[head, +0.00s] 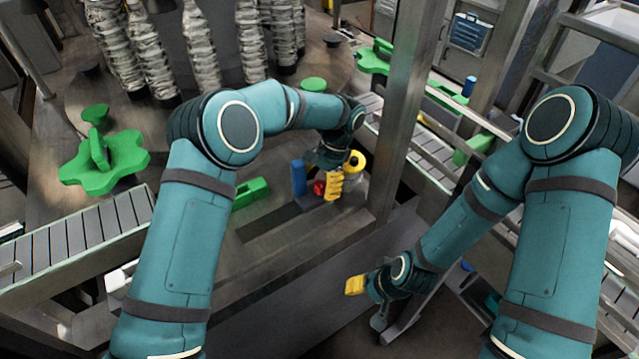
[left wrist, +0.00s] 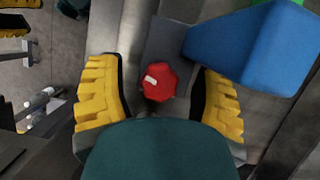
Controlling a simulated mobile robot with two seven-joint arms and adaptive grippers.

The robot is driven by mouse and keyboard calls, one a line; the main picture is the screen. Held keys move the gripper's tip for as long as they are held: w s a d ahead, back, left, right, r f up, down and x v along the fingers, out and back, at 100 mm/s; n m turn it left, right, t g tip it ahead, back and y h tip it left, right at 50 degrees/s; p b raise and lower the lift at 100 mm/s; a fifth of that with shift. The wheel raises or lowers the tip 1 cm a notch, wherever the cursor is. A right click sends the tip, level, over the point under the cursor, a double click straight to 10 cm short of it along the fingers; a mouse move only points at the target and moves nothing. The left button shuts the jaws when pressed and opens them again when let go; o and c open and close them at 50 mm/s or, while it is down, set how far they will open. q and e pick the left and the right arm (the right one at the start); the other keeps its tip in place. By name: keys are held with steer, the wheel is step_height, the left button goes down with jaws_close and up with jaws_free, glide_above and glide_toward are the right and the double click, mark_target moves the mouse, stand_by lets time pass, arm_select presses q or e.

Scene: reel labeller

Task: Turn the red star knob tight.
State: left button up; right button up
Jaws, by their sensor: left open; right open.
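The red star knob (left wrist: 160,82) shows in the left wrist view with a white mark on its face. It sits midway between the two yellow fingers of my left gripper (left wrist: 158,98), with a gap on each side. The fingers are open and stand beside the knob without touching it. In the head view the red knob (head: 319,188) is partly hidden by my left gripper (head: 335,184). My right gripper (head: 356,285) is open, low and to the right, away from the knob, with its yellow finger pads showing.
A blue block (left wrist: 252,48) stands close to the right of the knob; it also shows in the head view (head: 298,178). Green parts (head: 250,193) lie nearby.

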arm_select(q)
jaws_close()
steer(key=shift+m, duration=0.3)
steer(key=m+t, duration=0.1)
steer(key=m, duration=0.1)
steer(key=m+y, duration=0.1)
steer(key=m, duration=0.1)
steer(key=shift+m+t+b, duration=0.4)
steer(key=m+t, duration=0.2)
steer(key=m, duration=0.3)
steer(key=shift+m, duration=0.4)
